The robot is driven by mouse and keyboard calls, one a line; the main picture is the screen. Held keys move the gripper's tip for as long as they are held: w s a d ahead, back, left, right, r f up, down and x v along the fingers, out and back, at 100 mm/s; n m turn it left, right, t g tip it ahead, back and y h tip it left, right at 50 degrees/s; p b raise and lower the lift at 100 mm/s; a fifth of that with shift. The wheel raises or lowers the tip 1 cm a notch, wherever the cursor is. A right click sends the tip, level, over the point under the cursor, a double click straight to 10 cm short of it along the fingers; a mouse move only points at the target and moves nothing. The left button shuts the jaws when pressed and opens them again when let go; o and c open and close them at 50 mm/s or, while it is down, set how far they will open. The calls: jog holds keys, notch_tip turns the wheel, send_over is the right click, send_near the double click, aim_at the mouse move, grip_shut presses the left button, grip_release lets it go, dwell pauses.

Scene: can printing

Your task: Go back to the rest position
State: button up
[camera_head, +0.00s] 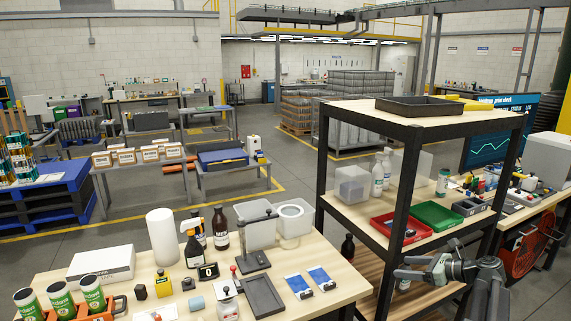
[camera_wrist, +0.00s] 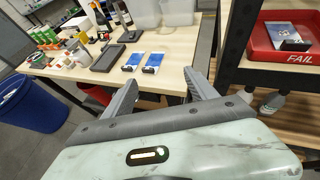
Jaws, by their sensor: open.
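My gripper (camera_head: 418,268) is at the lower right in the head view, in front of the shelf rack (camera_head: 386,190) and to the right of the table (camera_head: 345,288). Its fingers point left and are spread apart with nothing between them. In the wrist view my gripper (camera_wrist: 165,85) shows two grey fingers apart. The table's edge lies beyond the fingertips there, with two blue-and-white cards (camera_wrist: 142,62) on it. My arm is at the right, and its lower part is cut off by the frame edge.
Green cans (camera_head: 60,300), bottles (camera_head: 220,228) and a dark tray (camera_head: 263,297) stand on the table. The rack holds a red bin (camera_head: 401,232) and a green bin (camera_head: 437,216). A blue waste bin (camera_wrist: 32,103) is at the left in the wrist view. Open floor (camera_head: 110,245) lies behind the table.

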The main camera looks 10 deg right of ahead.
jog(key=w+a+f+n+g+y, duration=0.1)
jog(key=w+a+f+n+g, duration=0.15)
jog(key=a, duration=0.95)
jog(key=w+a+f+n+g, duration=0.2)
jog(key=a+n, duration=0.1)
jog(key=a, duration=0.8)
jog(key=s+a+f+n+g+h, duration=0.1)
jog(key=s+a+f+n+g, duration=0.2)
jog(key=a, duration=0.5)
jog(key=s+a+f+n+g+h, duration=0.1)
jog(key=s+a+f+n, duration=0.1)
jog(key=a+n, duration=0.45)
jog(key=s+a+f+n+g+h, duration=0.2)
jog(key=s+a+f+n, duration=0.1)
jog(key=s+a+n, duration=0.15)
jog(key=s+d+f+n+h, duration=0.1)
jog(key=s+d+n+h, duration=0.2)
jog(key=n, duration=0.6)
jog(key=d+h, duration=0.1)
jog(key=d, duration=0.1)
jog(key=shift+s+d+f+h, duration=0.15)
jog(key=shift+s+d+h, duration=0.15)
jog(key=shift+d, duration=0.1)
